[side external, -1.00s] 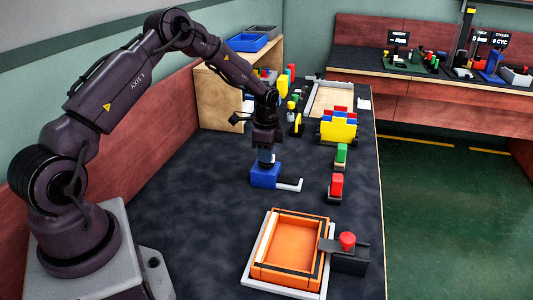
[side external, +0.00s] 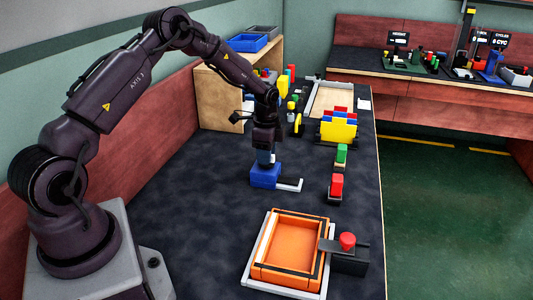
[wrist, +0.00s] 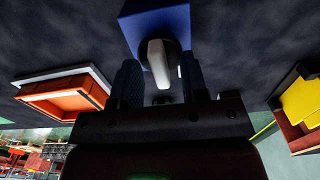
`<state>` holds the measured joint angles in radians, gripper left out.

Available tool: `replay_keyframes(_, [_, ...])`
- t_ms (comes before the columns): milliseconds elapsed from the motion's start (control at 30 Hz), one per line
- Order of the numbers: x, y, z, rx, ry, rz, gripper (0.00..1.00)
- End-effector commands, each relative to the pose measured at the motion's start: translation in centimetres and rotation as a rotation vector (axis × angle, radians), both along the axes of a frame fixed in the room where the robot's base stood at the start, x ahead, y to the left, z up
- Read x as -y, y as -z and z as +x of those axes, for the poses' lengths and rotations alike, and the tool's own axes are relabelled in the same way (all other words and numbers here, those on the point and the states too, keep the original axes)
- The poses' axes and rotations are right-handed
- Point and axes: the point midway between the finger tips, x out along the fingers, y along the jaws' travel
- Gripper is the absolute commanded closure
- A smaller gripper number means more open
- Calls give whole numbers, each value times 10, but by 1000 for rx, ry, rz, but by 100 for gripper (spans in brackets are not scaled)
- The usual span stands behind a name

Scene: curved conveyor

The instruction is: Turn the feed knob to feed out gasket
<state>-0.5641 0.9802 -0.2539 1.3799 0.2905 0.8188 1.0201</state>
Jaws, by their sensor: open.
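The blue feeder box (side external: 263,177) stands on the dark tabletop, with a white bar (side external: 289,185) reaching out from its right side. My gripper (side external: 265,157) points down right above the box. In the wrist view, a pale grey, elongated feed knob (wrist: 158,62) on the blue box (wrist: 157,20) lies between the two fingers of my gripper (wrist: 159,72). The fingers are open, one on each side of the knob; I cannot tell whether either touches it. In the side view the gripper hides the knob. No gasket can be made out.
An orange tray (side external: 258,274) in a pale frame sits at the front, beside a dark box with a red button (side external: 347,240). Red (side external: 336,183) and green (side external: 341,153) buttons and a yellow rack (side external: 337,131) stand right of the feeder. The tabletop left of the feeder is clear.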

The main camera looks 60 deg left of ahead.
Motion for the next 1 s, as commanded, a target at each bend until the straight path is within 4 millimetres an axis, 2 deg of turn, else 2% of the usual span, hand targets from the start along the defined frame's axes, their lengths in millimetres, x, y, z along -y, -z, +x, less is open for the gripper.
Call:
replay_keyframes(167, [-1, -28, 1, 5, -1, 2, 60])
replay_keyframes(400, [0, -82, 1, 6, 0, 3, 60])
replay_keyframes(600, [0, -115, 0, 3, 0, 1, 60])
replay_keyframes(767, [0, -125, 0, 1, 1, 1, 60])
replay_keyframes(1000, [0, -127, 0, 1, 2, 1, 60])
